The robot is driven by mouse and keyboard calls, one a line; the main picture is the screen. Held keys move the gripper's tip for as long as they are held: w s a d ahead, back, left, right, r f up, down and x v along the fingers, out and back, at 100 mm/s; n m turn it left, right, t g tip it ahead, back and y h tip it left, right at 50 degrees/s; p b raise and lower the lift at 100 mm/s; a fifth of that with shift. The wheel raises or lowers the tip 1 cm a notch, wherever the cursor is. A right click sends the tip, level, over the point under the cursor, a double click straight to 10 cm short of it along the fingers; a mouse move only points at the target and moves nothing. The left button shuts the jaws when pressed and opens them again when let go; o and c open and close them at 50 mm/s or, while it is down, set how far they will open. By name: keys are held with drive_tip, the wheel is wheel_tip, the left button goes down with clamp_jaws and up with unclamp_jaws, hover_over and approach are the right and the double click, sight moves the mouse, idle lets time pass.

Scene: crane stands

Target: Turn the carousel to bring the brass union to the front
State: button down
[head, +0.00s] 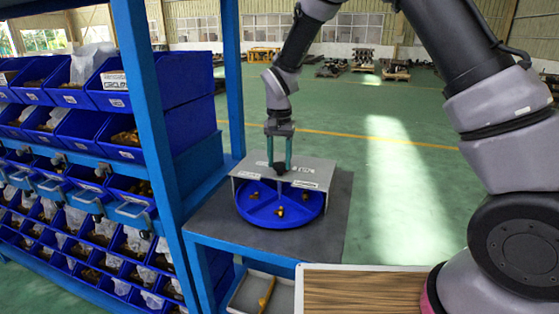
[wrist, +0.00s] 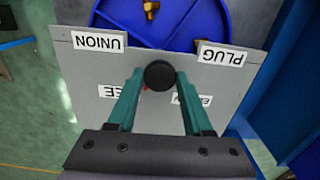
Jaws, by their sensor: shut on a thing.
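The carousel is a round blue tray (head: 262,218) under a grey cover plate (head: 235,167); its front part shows, split by dividers. Small brass fittings lie in it: one at the left (head: 255,195), one near the front middle (head: 279,211), one at the right (head: 305,196). They are too small to tell which is the union. The plate carries a UNION label (wrist: 97,41) and a PLUG label (wrist: 222,55). My gripper (wrist: 160,82) is shut on the round black knob (wrist: 160,75) above the plate. The tray's rear is hidden.
The carousel stands on a dark grey tabletop (head: 210,222) in a blue frame. A blue rack with several parts bins (head: 185,90) stands at the left. A tray with a brownish bar (head: 267,292) and a wooden top (head: 360,292) are in front. Open green floor lies at right.

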drive_tip(key=shift+a+m, duration=0.1)
drive_tip(key=shift+m, duration=5.2)
drive_tip(key=shift+w+m, duration=0.1)
drive_tip(key=shift+m, duration=5.2)
drive_tip(key=shift+c, duration=1.5)
unclamp_jaws()
drive_tip(key=shift+r, duration=0.1)
